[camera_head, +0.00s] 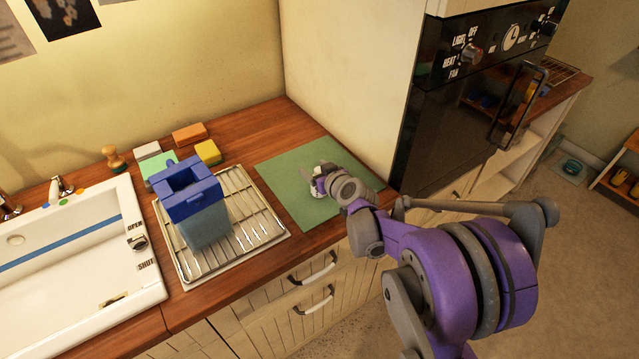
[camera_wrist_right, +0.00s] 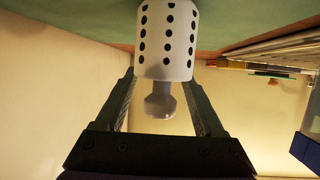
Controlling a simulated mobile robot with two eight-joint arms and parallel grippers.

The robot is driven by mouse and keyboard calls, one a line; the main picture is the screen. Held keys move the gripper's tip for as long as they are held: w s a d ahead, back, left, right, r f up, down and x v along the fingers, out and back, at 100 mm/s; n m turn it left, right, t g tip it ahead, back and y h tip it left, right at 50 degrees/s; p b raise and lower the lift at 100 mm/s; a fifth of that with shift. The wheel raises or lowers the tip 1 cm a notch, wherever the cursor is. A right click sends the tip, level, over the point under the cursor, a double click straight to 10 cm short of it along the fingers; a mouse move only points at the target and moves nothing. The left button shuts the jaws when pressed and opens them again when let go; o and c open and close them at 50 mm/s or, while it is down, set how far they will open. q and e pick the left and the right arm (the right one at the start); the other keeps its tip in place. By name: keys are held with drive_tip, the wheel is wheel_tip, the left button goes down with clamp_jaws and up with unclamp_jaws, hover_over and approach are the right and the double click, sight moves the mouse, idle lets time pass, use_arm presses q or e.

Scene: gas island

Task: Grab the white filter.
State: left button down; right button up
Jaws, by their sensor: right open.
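The white filter (camera_wrist_right: 167,38) is a white cylinder with rows of dark holes and a narrower knob-like end. In the right wrist view it meets the green mat at the top, and its knob lies between the two fingers. In the head view, my right gripper (camera_head: 320,181) is low over the green mat (camera_head: 283,180), and the filter is mostly hidden by it. My right gripper also shows in the wrist view (camera_wrist_right: 157,82); it is open, with a finger on each side of the knob and gaps visible. My left gripper is not in view.
A blue-topped pitcher (camera_head: 197,215) stands on a wire rack (camera_head: 262,222) left of the mat. Sponges (camera_head: 189,133) lie behind it, and a white sink (camera_head: 75,262) is at the left. A cabinet wall and black oven (camera_head: 440,130) bound the mat's right side.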

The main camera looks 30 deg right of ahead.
drive_tip(key=shift+s, duration=0.1)
drive_tip(key=shift+c, duration=0.3)
clamp_jaws()
drive_tip(key=shift+r, duration=0.15)
